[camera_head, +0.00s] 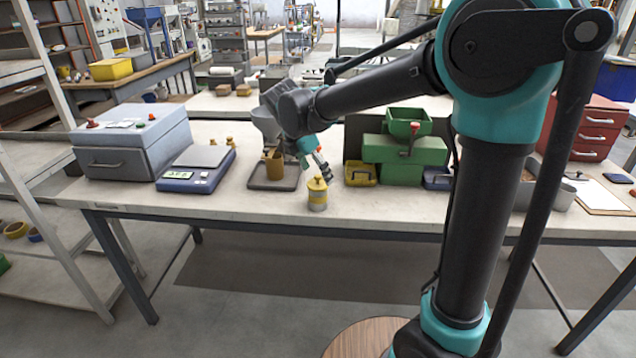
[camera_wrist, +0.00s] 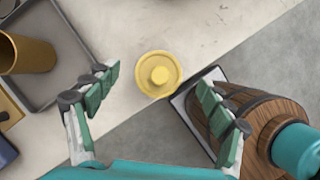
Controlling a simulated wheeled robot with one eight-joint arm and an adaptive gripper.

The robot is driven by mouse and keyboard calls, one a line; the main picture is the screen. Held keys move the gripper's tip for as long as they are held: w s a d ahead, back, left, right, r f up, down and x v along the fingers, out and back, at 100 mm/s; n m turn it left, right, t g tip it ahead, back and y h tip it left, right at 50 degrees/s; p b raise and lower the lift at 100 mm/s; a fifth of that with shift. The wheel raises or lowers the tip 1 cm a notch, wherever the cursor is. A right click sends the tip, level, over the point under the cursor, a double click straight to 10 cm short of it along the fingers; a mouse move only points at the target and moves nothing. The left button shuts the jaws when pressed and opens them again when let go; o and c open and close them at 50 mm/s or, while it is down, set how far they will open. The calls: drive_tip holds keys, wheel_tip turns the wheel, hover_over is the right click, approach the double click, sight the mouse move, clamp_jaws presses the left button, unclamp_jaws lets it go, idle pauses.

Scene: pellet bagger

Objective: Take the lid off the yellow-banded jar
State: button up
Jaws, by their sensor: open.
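The yellow-banded jar (camera_head: 317,197) stands upright near the front edge of the table, with its yellow knobbed lid (camera_head: 317,182) on top. In the wrist view I look down on the round lid (camera_wrist: 159,75) and its central knob; the lid hides the jar's body there. My gripper (camera_head: 318,170) is just above the jar in the head view. In the wrist view my gripper (camera_wrist: 156,90) is open and empty, its green-padded fingers on either side of the lid in the picture, apart from it.
A grey tray (camera_head: 258,184) with a brown cup (camera_head: 274,164) is left of the jar. A blue scale (camera_head: 197,168) and grey box (camera_head: 133,140) stand further left. A green machine (camera_head: 402,158) and yellow bin (camera_head: 360,173) stand right. The table's front edge is close.

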drive_tip(key=shift+x, duration=1.05)
drive_tip(key=c, duration=0.9)
